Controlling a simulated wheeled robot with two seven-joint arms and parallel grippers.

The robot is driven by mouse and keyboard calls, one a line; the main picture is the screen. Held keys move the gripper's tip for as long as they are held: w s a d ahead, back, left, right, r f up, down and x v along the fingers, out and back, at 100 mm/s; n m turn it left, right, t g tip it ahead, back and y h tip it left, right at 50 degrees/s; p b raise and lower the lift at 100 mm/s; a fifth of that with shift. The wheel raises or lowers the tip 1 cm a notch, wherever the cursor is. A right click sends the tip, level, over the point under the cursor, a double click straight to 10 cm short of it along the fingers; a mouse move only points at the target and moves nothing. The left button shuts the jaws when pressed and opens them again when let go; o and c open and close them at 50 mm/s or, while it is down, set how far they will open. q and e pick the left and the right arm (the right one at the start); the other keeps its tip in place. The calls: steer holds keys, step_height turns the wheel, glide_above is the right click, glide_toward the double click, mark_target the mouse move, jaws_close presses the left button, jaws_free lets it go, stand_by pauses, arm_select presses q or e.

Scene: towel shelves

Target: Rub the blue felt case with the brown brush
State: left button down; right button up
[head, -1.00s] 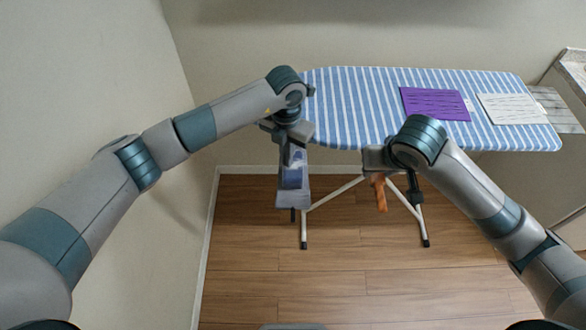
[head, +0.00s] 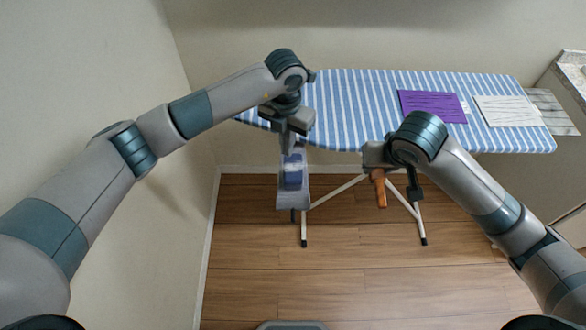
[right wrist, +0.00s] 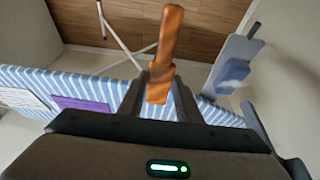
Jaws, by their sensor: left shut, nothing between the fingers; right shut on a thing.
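The brown brush (head: 380,188) is in my right gripper (head: 375,167), in front of the ironing board's near edge. In the right wrist view the brush (right wrist: 166,45) sticks out from between the closed fingers. The blue felt case (head: 292,175) lies on a narrow grey ledge (head: 294,203) at the board's left end. It also shows in the right wrist view (right wrist: 233,70), to the right of the brush and apart from it. My left gripper (head: 288,150) is shut and empty just above the case's far end. I cannot tell whether it touches the case.
A wall (head: 85,70) is close on the left.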

arm_select(q)
steer(key=shift+r, duration=0.1)
stand_by(0.3)
